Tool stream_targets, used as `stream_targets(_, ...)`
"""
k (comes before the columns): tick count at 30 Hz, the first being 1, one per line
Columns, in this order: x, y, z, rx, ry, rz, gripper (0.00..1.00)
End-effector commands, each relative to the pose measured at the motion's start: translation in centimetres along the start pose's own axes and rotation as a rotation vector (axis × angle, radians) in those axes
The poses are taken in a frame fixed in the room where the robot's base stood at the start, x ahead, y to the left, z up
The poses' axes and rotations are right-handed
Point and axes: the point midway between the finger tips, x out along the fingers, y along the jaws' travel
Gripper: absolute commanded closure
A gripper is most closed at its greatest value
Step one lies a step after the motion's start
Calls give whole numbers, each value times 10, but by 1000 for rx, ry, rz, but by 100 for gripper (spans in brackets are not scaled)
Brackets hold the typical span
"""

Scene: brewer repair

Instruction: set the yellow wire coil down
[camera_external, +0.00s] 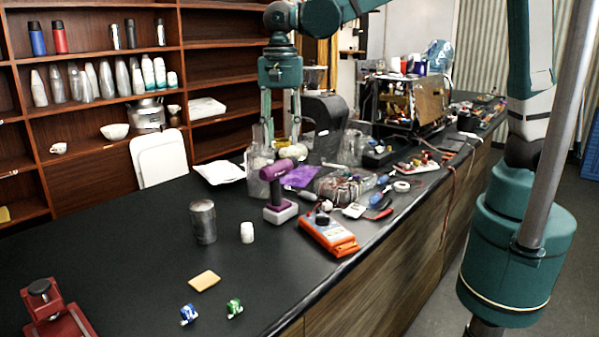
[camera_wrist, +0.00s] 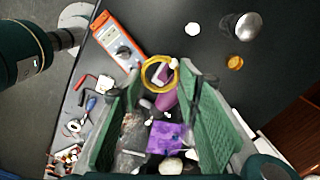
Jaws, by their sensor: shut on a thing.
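The yellow wire coil (camera_wrist: 146,76) is a thin ring between the fingertips of my gripper (camera_wrist: 158,78) in the wrist view. My gripper is shut on it, with a green finger on either side. In the external view my gripper (camera_external: 280,138) hangs over the back part of the dark counter, behind the purple drill (camera_external: 274,172).
An orange multimeter (camera_external: 328,232), a bundle of wires (camera_external: 340,187) and clear jars (camera_external: 258,172) crowd the counter (camera_external: 130,245) around the drill. A steel cup (camera_external: 203,222) and a white cap (camera_external: 247,232) stand nearer the front. The counter left of the cup is mostly clear.

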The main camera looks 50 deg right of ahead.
Motion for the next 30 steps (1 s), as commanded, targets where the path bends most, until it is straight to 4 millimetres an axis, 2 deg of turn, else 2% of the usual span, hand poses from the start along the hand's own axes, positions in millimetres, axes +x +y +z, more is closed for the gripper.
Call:
stream_targets(1, 0, 0, 14, -20, 0, 0, 75)
stream_targets(9, 0, 1, 82, -110, 0, 0, 75)
stream_targets(15, 1, 6, 125, -167, 0, 0, 75)
stream_targets(24, 1, 14, 171, -228, 0, 0, 75)
stream_targets(30, 33, 14, 170, -227, 0, 0, 75)
